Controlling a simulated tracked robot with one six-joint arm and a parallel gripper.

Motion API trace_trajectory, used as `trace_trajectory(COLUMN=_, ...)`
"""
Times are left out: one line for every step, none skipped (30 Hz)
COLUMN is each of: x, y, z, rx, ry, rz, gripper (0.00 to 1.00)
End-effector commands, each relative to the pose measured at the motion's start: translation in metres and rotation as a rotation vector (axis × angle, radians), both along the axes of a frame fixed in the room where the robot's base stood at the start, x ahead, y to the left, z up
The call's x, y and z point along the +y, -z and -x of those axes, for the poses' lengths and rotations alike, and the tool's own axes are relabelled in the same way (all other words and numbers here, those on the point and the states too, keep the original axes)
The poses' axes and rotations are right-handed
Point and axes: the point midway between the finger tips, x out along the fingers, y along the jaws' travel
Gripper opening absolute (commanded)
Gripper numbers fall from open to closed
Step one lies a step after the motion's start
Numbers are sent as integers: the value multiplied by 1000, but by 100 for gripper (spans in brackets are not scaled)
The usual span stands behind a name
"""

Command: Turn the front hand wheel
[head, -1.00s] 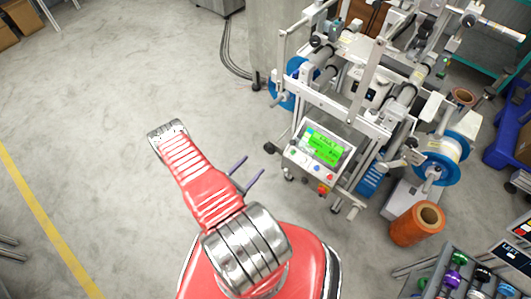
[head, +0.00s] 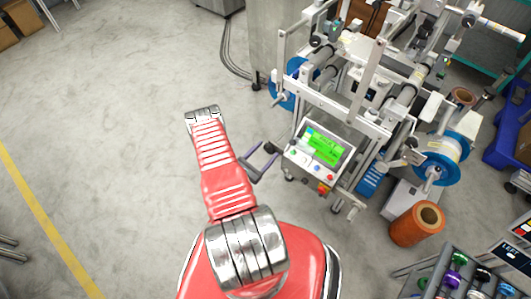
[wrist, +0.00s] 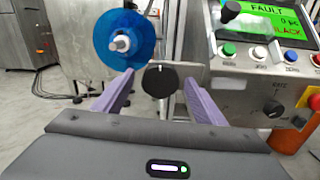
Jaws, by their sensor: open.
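The front hand wheel (wrist: 160,80) is a black disc with a small pale mark at its top, on a grey bracket at the machine's front. In the head view the wheel (head: 269,147) is small and dark at the left of the control panel. My gripper (wrist: 158,76) is open, its purple fingers on either side of the wheel in the wrist view. Gaps show between the wheel and both fingers, and I cannot tell the depth between them. In the head view my gripper (head: 261,162) is close to the wheel.
The control panel (wrist: 264,60) is right of the wheel, with a green "FAULT" screen, several buttons and a rate knob (wrist: 274,108). A blue reel (wrist: 103,42) is behind, upper left. An orange roll (head: 417,224) stands on the right. The floor at left is clear.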

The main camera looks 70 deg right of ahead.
Motion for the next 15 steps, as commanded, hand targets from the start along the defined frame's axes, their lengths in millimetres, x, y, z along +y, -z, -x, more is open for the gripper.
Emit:
trace_trajectory(x=-2, y=0, z=1, rx=-1, ry=0, rz=0, gripper=65)
trace_trajectory(x=-2, y=0, z=1, rx=-1, ry=0, rz=0, gripper=65)
trace_trajectory(x=-3, y=0, z=1, rx=-1, ry=0, rz=0, gripper=65)
trace_trajectory(x=-3, y=0, z=1, rx=-1, ry=0, rz=0, gripper=65)
trace_trajectory(x=-3, y=0, z=1, rx=-1, ry=0, rz=0, gripper=65)
trace_trajectory(x=-3, y=0, z=1, rx=-1, ry=0, rz=0, gripper=65)
trace_trajectory(x=-3, y=0, z=1, rx=-1, ry=0, rz=0, gripper=65)
trace_trajectory(x=-3, y=0, z=1, rx=-1, ry=0, rz=0, gripper=65)
trace_trajectory(x=-3, y=0, z=1, rx=-1, ry=0, rz=0, gripper=65)
trace_trajectory(x=-3, y=0, z=1, rx=-1, ry=0, rz=0, gripper=64)
trace_trajectory(x=-2, y=0, z=1, rx=-1, ry=0, rz=0, gripper=62)
trace_trajectory(x=-2, y=0, z=1, rx=-1, ry=0, rz=0, gripper=59)
trace_trajectory(x=-2, y=0, z=1, rx=-1, ry=0, rz=0, gripper=57)
trace_trajectory(x=-2, y=0, z=1, rx=-1, ry=0, rz=0, gripper=55)
trace_trajectory(x=-2, y=0, z=1, rx=-1, ry=0, rz=0, gripper=52)
